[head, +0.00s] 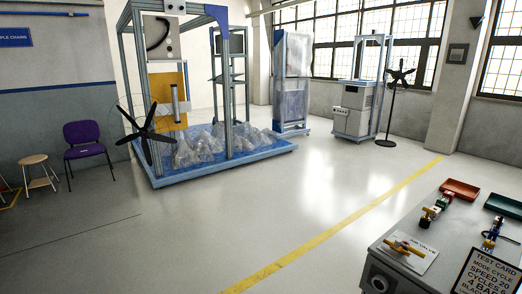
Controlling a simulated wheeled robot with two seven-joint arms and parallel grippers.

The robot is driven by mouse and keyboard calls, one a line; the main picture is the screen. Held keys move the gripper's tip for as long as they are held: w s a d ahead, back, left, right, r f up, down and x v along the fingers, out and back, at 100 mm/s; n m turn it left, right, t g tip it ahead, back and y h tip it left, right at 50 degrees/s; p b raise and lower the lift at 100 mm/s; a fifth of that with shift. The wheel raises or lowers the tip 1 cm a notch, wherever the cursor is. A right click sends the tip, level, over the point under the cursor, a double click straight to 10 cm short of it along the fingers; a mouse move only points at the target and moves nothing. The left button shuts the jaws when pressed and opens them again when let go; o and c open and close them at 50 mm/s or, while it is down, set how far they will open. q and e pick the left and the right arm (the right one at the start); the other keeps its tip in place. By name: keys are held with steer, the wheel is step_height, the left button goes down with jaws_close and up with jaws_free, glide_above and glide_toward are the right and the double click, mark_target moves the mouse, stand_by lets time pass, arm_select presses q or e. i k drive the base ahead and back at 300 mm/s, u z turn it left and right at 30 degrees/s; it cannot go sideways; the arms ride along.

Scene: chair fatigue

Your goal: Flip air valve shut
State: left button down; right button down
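The air valve (404,248) is at the lower right of the head view, on a pale plate lettered "AIR VALVE" on top of a grey bench (395,272). It has a yellow lever handle that lies roughly flat, slanting down to the right over the plate. The valve body under the handle is too small to make out well. Neither of my grippers shows in the head view, and nothing touches the valve.
The bench also bears a red tray (460,190), a green tray (505,206), small fittings (428,216) and a dark test card (488,274). A blue-based test rig (225,165), a purple chair (86,144) and a stool (37,172) stand farther off. The floor between is clear.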

mark_target(411, 249)
steer(key=u, duration=0.05)
steer(key=k, duration=0.55)
steer(key=u, duration=0.5)
steer(key=i, duration=1.1)
steer(key=z, duration=0.75)
steer(key=i, duration=0.45)
steer(key=z, duration=0.4)
